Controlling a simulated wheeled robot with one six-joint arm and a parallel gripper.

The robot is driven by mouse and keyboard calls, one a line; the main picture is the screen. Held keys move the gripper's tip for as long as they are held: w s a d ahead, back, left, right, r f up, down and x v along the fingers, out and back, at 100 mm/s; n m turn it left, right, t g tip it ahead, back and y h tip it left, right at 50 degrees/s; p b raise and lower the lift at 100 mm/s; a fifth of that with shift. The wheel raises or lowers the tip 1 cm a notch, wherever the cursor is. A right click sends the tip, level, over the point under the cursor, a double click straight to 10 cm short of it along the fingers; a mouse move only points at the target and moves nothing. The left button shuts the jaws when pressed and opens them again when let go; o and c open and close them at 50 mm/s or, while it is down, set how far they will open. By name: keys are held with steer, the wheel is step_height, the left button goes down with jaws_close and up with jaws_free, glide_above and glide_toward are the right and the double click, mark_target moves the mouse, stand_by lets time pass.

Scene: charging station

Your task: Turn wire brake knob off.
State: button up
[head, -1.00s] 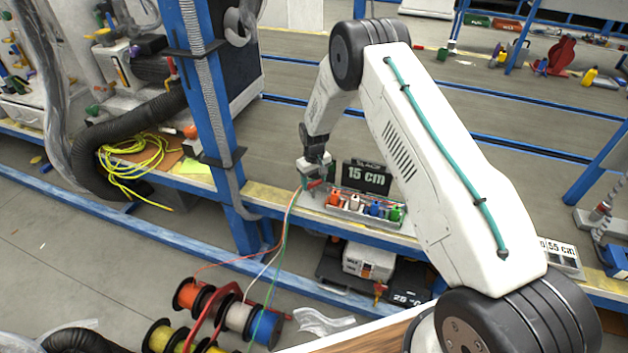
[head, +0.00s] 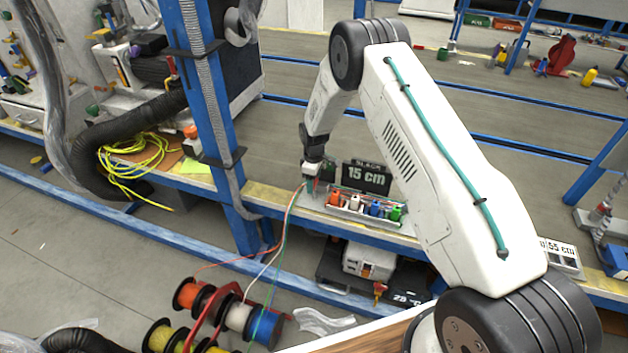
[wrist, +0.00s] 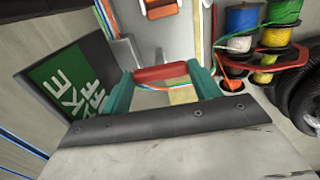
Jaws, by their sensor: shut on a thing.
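A red bar-shaped knob (wrist: 162,73) lies between the two teal fingers of my gripper (wrist: 164,80) in the wrist view, spanning from one finger to the other. My gripper is shut on it. In the head view my gripper (head: 313,180) is at the left end of the wire fixture (head: 345,213) on the bench edge. The knob is mostly hidden there by the fingers. Thin coloured wires (head: 284,232) run from this end down to the spools, and they pass just beyond the knob in the wrist view.
Orange (head: 334,197), white (head: 354,203), blue (head: 376,208) and green (head: 396,213) blocks sit along the fixture. A dark "15 cm" sign (head: 367,177) stands close behind. Several wire spools (head: 240,318) are on the floor below. A blue post (head: 213,130) rises to the left.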

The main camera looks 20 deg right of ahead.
mark_target(315, 183)
stand_by(0.4)
steer(key=o, duration=1)
steer(key=shift+d, duration=0.1)
step_height(315, 183, up, 8)
steer(key=shift+f, duration=0.1)
